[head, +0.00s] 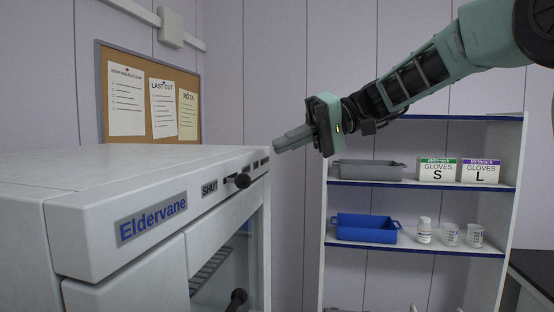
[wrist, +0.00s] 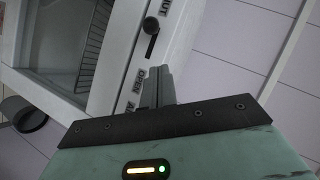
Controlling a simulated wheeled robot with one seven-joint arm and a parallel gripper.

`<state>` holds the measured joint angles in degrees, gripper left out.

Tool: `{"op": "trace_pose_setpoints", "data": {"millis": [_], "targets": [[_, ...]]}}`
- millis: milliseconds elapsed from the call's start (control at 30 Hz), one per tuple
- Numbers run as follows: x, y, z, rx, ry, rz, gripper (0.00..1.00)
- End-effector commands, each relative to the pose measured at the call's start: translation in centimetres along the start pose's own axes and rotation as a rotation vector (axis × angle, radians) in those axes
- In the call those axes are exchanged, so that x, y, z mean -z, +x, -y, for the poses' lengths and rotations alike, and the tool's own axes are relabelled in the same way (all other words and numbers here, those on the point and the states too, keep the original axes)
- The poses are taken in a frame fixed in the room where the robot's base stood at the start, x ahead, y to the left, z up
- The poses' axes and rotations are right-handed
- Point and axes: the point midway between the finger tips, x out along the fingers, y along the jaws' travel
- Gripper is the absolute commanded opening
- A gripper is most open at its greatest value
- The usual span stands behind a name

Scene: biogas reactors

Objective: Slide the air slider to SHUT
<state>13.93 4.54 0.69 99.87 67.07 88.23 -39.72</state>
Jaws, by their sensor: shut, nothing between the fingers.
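The air slider has a black knob (head: 243,181) on the upper front strip of the white Eldervane cabinet (head: 150,250). In the head view the SHUT label (head: 209,188) is left of the knob. In the wrist view the knob (wrist: 151,25) appears close to the SHUT label (wrist: 165,6), with a dark slot running toward the OPEN label (wrist: 141,78). I cannot tell whether it is fully at its SHUT end. My gripper (head: 277,147) is shut and empty. Its fingertips (wrist: 159,72) are beside the OPEN label, apart from the knob.
Below the strip is a glass door with a black handle (head: 237,299). A shelf unit (head: 430,185) behind holds a grey tray (head: 368,170), a blue tray (head: 367,228), glove boxes (head: 437,171) and small containers. A notice board (head: 150,60) hangs on the wall. Space right of the cabinet front looks clear.

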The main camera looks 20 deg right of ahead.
Motion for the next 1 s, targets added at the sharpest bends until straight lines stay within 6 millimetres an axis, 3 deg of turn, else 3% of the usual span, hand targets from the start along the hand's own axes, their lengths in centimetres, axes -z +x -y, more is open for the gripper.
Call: {"op": "trace_pose_setpoints", "data": {"millis": [200, 400, 1000], "targets": [[-0.1, -4.1, -0.5, -0.004, 0.002, -0.005, 0.0], [0.0, -6.2, -0.3, -0.003, 0.003, -0.004, 0.0], [0.0, -6.6, -0.1, -0.002, 0.003, -0.002, 0.0]]}}
